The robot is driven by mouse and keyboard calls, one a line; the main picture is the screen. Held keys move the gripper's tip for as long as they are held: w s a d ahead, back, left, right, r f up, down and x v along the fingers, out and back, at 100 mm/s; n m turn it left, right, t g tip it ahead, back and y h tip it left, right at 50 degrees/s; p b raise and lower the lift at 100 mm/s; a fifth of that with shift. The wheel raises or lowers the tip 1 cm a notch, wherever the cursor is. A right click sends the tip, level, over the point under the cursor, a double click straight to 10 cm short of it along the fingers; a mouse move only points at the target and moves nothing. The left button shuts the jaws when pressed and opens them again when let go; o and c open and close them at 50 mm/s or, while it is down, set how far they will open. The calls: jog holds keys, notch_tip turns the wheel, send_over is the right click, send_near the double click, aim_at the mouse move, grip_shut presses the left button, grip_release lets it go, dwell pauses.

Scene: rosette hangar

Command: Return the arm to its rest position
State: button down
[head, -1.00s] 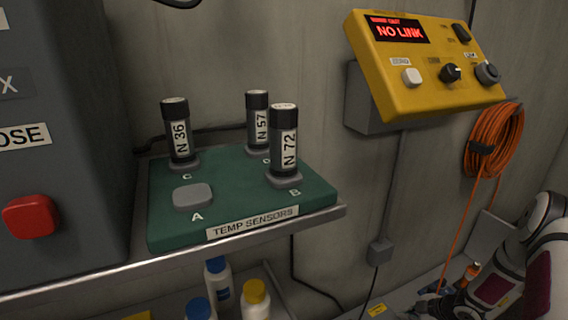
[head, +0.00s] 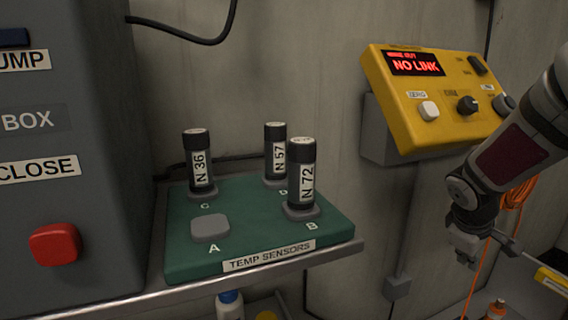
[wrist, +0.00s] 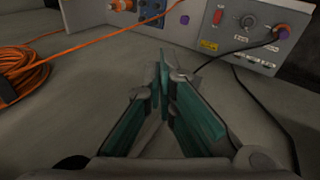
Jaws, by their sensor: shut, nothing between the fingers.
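My gripper (head: 468,248) hangs at the right of the head view, below the bent wrist of my arm. It is in front of the wall, to the right of the sensor shelf and apart from it. In the wrist view my gripper (wrist: 165,68) shows its teal-padded fingers converging to a shut tip with nothing held. The tip points over bare grey surface toward a grey panel box (wrist: 242,30). The fingertips are too small to make out in the head view.
A green board (head: 185,262) holds sensors N 36 (head: 198,165), N 57 (head: 275,155) and N 72 (head: 301,175); pad A (head: 210,227) is empty. A yellow box (head: 405,125) reads "NO LINK". An orange cable coil (wrist: 15,70) lies left of my gripper.

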jog(key=s+a+r+m+g+y, duration=0.1)
jog(key=s+a+r+m, duration=0.1)
jog(key=s+a+r, duration=0.35)
jog(key=s+a+r+m+g, duration=0.1)
jog(key=s+a+r+m, duration=0.15)
jog(key=s+a, duration=0.55)
jog(key=s+a+m+g+y, duration=0.15)
jog(key=s+a, duration=0.25)
jog(key=s, duration=0.6)
jog(key=s+a+t+y, duration=0.15)
jog(key=s+a, duration=0.25)
jog(key=s, duration=0.5)
notch_tip(320, 180, up, 33)
jog(key=t+p, duration=0.3)
jog(key=p, duration=2.8)
jog(key=shift+s+n+y+p, duration=0.2)
jog(key=shift+n+y+p, duration=0.1)
jog(key=shift+y, duration=0.1)
jog(key=shift+r, duration=0.1)
